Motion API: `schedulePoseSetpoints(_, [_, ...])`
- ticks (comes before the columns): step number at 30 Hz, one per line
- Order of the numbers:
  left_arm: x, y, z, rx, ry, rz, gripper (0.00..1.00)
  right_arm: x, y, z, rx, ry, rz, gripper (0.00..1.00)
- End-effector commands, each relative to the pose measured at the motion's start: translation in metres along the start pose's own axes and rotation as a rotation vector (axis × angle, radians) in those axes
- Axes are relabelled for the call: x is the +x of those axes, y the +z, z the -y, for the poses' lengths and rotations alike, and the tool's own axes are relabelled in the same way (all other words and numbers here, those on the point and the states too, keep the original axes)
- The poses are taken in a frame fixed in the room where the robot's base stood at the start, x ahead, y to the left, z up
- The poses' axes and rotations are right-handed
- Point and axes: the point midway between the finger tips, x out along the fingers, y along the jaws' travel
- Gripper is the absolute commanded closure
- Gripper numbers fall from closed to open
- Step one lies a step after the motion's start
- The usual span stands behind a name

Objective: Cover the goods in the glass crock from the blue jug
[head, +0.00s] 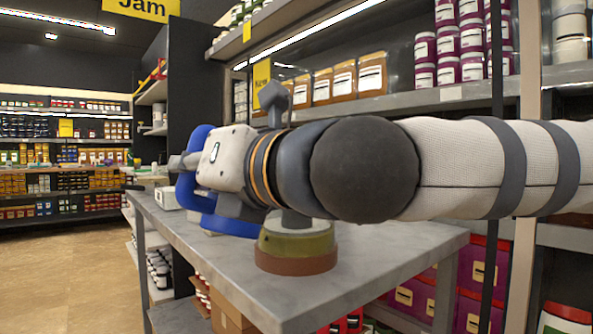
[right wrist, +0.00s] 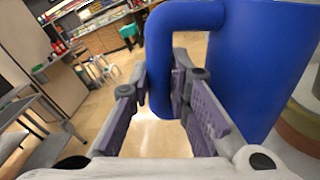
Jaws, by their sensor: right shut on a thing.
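The blue jug (head: 232,225) is at the table, largely hidden behind my right gripper and arm in the head view. My right gripper (head: 183,162) is shut on the jug's handle. In the right wrist view the blue handle (right wrist: 163,30) passes between the two fingers (right wrist: 160,80), with the jug's body (right wrist: 262,70) to the right. The glass crock (head: 298,248), banded olive-green over brown, stands on the table below my right arm; its top is partly hidden. A banded edge, apparently the crock (right wrist: 303,135), shows at the right wrist view's right edge. My left gripper is out of view.
The grey table (head: 385,258) has bare room right of the crock and along its front. A small white box (head: 166,198) is at its left end. Shelves with jars (head: 372,75) rise behind. Purple and red tubs (head: 478,270) sit below at right.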

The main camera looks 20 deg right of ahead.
Motion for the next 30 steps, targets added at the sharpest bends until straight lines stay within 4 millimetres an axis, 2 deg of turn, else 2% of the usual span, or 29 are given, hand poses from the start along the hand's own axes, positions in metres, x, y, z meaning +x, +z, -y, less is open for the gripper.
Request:
schedulePoseSetpoints(1, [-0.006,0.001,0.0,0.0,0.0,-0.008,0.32,-0.001,0.011,-0.001,0.02,0.0,0.005,1.0])
schedulePoseSetpoints(10, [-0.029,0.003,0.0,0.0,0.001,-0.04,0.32,-0.001,0.041,0.004,0.163,0.0,-0.014,1.0])
schedulePoseSetpoints(15, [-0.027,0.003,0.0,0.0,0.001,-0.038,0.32,0.002,0.037,0.007,0.179,-0.002,-0.022,1.0])
schedulePoseSetpoints(30, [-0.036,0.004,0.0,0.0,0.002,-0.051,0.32,0.001,0.048,0.007,0.207,-0.001,-0.023,1.0])
